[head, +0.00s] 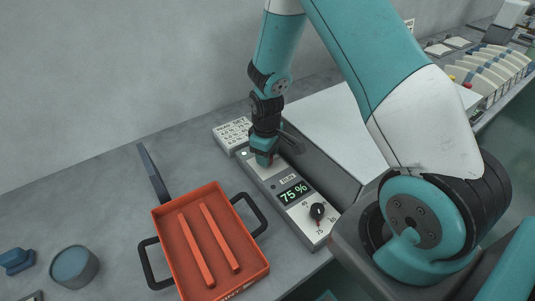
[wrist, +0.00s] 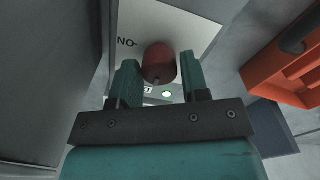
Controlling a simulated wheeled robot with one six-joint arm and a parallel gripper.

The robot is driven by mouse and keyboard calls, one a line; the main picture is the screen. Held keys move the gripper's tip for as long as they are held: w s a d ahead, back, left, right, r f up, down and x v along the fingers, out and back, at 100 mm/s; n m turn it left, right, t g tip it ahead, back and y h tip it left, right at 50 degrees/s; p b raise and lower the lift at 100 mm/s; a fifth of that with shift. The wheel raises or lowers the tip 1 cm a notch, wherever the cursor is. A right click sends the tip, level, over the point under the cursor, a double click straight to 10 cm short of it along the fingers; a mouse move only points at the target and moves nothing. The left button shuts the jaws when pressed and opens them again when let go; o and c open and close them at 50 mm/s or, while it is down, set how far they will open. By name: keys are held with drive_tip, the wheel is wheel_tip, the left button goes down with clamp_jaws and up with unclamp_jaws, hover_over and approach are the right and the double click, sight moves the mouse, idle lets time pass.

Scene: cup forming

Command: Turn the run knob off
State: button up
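The long light control panel (head: 278,185) lies on the counter with a lit "75 %" display (head: 294,193). My gripper (head: 264,158) is lowered over its far end and hides the knob there in the head view. In the wrist view a dark red rounded knob (wrist: 159,62) stands on the panel face, beside letters that read "NO-" as seen there. My gripper's two fingers (wrist: 160,78) are apart, one on each side of the red knob. I cannot tell whether they touch it. A small greenish-white light (wrist: 167,94) shows below the knob.
A black dial (head: 317,211) with a red pointer is at the panel's near end. An orange tray (head: 256,270) with black handles sits left of the panel. A sign block (head: 232,133) stands behind. A blue-topped round container (head: 74,266) is at far left.

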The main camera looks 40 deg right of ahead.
drive_tip(key=shift+o, duration=1.3)
wheel_tip(320, 180, up, 17)
drive_tip(key=b, duration=0.1)
drive_tip(key=shift+s+a+r, duration=0.15)
drive_tip(key=shift+a+r, duration=0.05)
drive_tip(key=s+a+r+y, duration=0.1)
drive_tip(key=s+a+r, duration=0.2)
drive_tip(key=s+a, duration=0.2)
drive_tip(key=s+a+r+n+y, duration=0.1)
drive_tip(key=s+a+r+y, duration=0.1)
drive_tip(key=s+a, duration=0.4)
drive_tip(key=s+a+r+y, duration=0.1)
drive_tip(key=s+a+r, duration=0.3)
drive_tip(key=s, duration=0.6)
drive_tip(key=shift+s+a+r, duration=0.2)
drive_tip(key=shift+a+r, duration=0.15)
drive_tip(key=shift+a, duration=0.5)
